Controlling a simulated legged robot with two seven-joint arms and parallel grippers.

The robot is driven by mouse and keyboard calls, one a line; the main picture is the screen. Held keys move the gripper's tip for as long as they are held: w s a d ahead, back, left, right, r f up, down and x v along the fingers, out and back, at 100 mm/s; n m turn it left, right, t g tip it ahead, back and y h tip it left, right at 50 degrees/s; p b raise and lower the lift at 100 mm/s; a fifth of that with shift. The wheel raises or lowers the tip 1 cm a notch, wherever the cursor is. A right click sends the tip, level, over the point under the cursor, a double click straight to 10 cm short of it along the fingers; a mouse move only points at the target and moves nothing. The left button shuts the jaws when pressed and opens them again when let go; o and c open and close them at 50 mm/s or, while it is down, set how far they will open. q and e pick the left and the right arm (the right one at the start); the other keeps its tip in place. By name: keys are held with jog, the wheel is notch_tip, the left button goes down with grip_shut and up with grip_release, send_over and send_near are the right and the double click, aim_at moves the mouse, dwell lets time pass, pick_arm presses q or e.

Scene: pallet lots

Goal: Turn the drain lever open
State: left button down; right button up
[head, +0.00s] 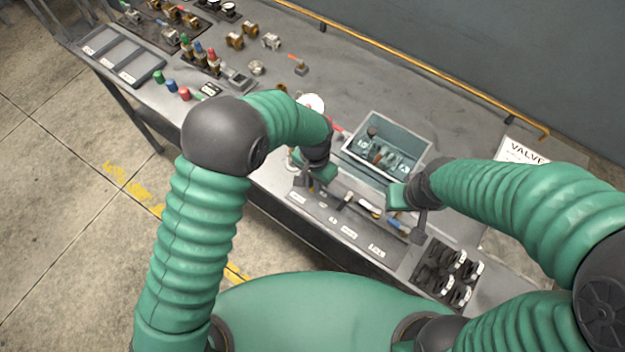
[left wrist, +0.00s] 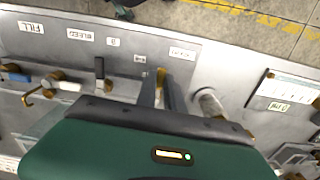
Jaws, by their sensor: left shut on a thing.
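My left gripper (head: 304,186) is at the left end of the grey valve strip (head: 330,216) along the bench's front edge. In the left wrist view its two dark fingers (left wrist: 168,95) point down at the strip and are closed around a small brass-yellow piece, the drain lever (left wrist: 160,77), mostly hidden by the fingers. The label (left wrist: 182,53) beside it is too blurred to read surely. A black-handled lever (left wrist: 98,72), a white lever (left wrist: 67,85) and a blue lever (left wrist: 17,76) stand along the same strip. My right gripper (head: 408,208) hangs over the strip's right end; its jaws are unclear.
A grey-green bin (head: 423,155) with fittings stands behind the strip. Black clamps (head: 446,270) sit at the right front, a VALVE sheet (head: 518,152) at the right. A round white gauge (head: 312,103) is behind my left gripper. Loose valves crowd the bench's far left.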

pick_arm(q)
jog(key=shift+w+d+r+n, duration=0.15)
jog(key=shift+d+r+n, duration=0.05)
jog(key=shift+n, duration=0.1)
jog(key=c, duration=1.6)
grip_release()
jog(key=shift+c, duration=0.2)
jog(key=shift+o, duration=0.9)
jog(key=shift+f, duration=0.15)
notch_tip(320, 180, up, 17)
jog(key=b, duration=0.1)
jog(key=shift+f, duration=0.1)
